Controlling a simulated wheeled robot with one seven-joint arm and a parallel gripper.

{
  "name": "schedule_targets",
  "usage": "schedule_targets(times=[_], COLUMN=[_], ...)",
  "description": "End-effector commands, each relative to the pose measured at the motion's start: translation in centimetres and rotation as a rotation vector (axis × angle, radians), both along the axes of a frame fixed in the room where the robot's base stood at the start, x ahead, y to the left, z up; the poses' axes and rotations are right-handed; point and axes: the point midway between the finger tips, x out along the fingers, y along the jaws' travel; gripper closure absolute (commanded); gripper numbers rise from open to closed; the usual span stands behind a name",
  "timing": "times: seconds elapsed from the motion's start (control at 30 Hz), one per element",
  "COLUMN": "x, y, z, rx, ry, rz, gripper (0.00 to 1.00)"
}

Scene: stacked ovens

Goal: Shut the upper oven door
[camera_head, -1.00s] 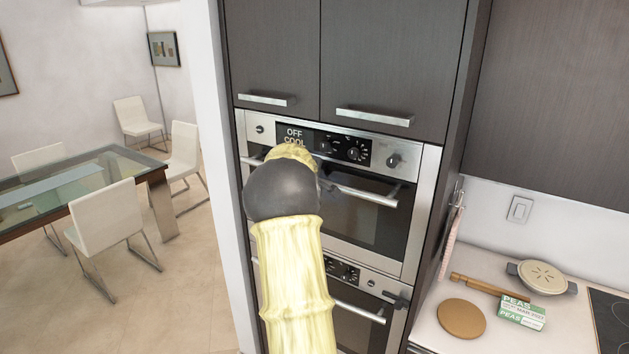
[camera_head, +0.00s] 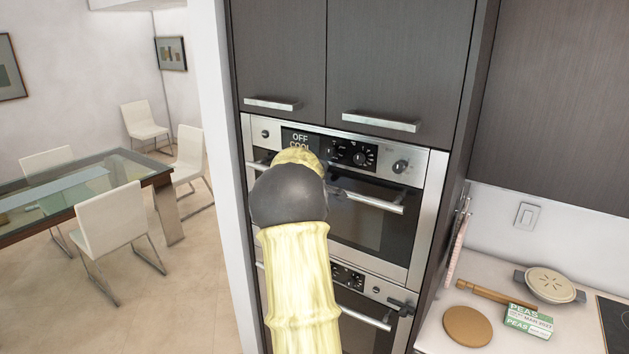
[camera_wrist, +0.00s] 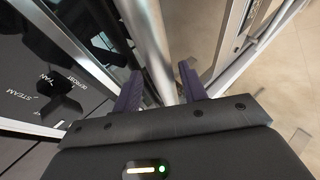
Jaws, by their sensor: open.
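The upper oven (camera_head: 345,150) has a steel control panel reading "OFF COOL" and a dark glass door (camera_head: 375,232) with a bar handle (camera_head: 372,201). The door looks close to its frame in the head view; I cannot tell whether a gap remains. My arm covers the left part of the door and most of my gripper. In the wrist view my gripper (camera_wrist: 160,88) is open, its purple fingers on either side of a pale metal bar (camera_wrist: 148,35), which appears to be the door handle. Whether the fingers touch the bar is unclear.
The lower oven (camera_head: 362,310) is directly below. Cupboards with bar handles (camera_head: 380,123) are above. A counter at the right holds a round board (camera_head: 467,326), a peas box (camera_head: 529,320) and a lidded pot (camera_head: 550,284). A glass table (camera_head: 85,190) with chairs stands at the left.

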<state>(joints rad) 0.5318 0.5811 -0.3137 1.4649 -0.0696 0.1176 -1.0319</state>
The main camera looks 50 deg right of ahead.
Motion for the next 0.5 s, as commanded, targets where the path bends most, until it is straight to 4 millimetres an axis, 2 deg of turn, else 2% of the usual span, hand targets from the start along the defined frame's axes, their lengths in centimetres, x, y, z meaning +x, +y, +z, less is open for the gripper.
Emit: schedule_targets(times=[0.17,0.5], x=[-1.1,-3.7], y=[1.4,5.0], z=[0.8,3.6], rx=[-0.001,-0.002], ry=[-0.001,-0.004], rz=[0.001,0.003], gripper=[0.58,0.58])
